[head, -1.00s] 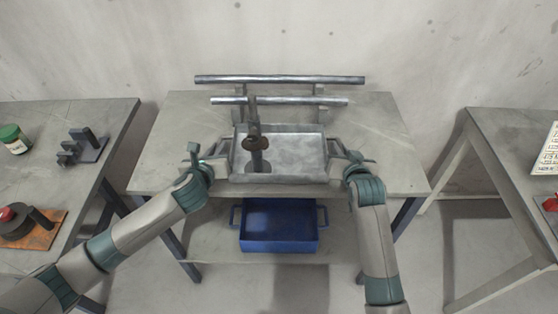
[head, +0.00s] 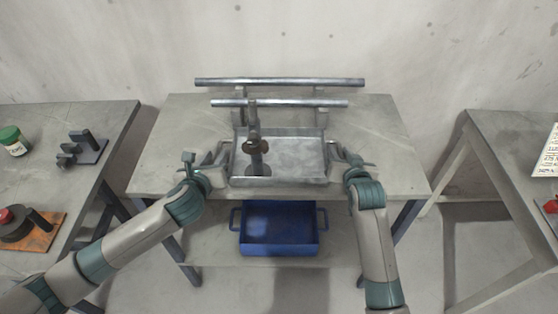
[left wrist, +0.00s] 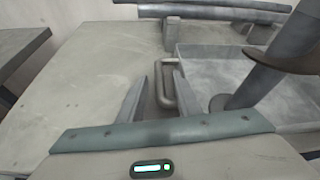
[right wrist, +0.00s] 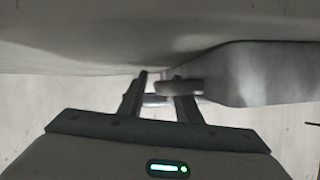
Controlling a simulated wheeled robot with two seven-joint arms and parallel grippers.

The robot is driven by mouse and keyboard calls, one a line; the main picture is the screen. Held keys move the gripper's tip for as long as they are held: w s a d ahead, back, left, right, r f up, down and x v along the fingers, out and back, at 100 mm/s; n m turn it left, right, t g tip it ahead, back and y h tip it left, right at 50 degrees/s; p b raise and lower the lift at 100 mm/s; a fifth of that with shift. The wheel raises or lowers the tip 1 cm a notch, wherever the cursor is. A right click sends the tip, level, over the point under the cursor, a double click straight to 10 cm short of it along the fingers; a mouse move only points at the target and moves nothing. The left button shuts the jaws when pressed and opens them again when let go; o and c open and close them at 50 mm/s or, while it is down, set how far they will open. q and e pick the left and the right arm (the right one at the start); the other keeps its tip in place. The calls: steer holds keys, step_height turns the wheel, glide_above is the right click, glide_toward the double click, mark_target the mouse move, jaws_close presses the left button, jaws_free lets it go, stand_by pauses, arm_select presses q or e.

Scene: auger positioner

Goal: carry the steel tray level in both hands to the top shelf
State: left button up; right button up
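The steel tray (head: 308,178) lies on the middle table, a handle at each side. A dark upright auger-like post (head: 254,122) with a brown collar stands in its left part; it also shows in the left wrist view (left wrist: 262,80). My left gripper (head: 212,158) is at the tray's left handle. In the left wrist view the gripper (left wrist: 160,76) has its fingers apart, with the handle bar (left wrist: 164,88) between them. My right gripper (head: 346,154) is at the right handle. In the right wrist view the gripper (right wrist: 157,74) has its fingers apart around part of the handle (right wrist: 155,99); contact is unclear.
Two steel rails (head: 280,82) run on supports behind the tray. A blue bin (head: 279,246) sits on the lower shelf (head: 210,250). Side tables flank with gaps; the left one (head: 65,185) holds a jar and fixtures. Bare tabletop lies left and right of the tray.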

arm_select(q)
steer(key=v, duration=0.9)
steer(key=shift+d, duration=0.1)
arm_select(e)
steer(key=v, duration=1.2)
stand_by(0.5)
